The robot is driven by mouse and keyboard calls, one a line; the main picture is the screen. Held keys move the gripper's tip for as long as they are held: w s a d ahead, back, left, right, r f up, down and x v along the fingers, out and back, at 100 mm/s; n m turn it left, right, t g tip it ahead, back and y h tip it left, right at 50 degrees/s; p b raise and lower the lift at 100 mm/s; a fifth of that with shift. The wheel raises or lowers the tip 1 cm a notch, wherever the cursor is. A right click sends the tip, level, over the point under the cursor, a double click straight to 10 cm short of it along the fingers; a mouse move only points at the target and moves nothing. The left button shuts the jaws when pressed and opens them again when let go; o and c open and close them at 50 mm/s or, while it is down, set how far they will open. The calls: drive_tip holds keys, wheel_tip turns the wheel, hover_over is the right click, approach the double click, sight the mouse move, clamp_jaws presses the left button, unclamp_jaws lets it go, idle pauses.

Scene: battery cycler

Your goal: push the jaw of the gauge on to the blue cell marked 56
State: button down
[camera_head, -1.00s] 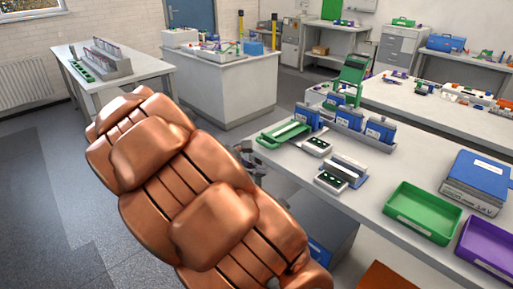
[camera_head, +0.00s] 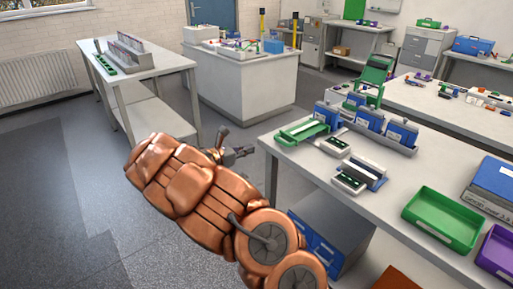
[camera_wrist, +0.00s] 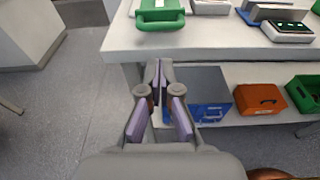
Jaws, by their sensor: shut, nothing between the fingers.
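Several blue cells with white labels stand in a row on the near table, among them one in the middle (camera_head: 370,117) and one at the right end (camera_head: 401,133). The labels are too small to read, so I cannot tell which is marked 56. I cannot surely pick out the gauge or its jaw. A green tray-like piece with a pale bar (camera_head: 302,131) lies at the table's left corner, and a green piece also shows in the wrist view (camera_wrist: 160,14). My gripper (camera_wrist: 158,72) is shut and empty, off the table's left edge; it also shows in the head view (camera_head: 245,152).
Small grey units with dark green tops (camera_head: 349,181) stand in front of the cells. A green bin (camera_head: 440,236) and a purple bin (camera_head: 497,256) are at the right. A grey-blue box (camera_head: 325,235) is under the near table (camera_head: 310,160). Floor to the left is open.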

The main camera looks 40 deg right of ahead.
sight(280, 141)
drive_tip(key=d+p, duration=0.1)
drive_tip(key=d, duration=0.3)
drive_tip(key=d+f+p, duration=0.1)
drive_tip(key=d, duration=0.3)
drive_tip(key=d+f, duration=0.1)
drive_tip(key=d, duration=0.3)
drive_tip(key=shift+s+d+f+p, duration=0.2)
drive_tip(key=shift+p, duration=0.2)
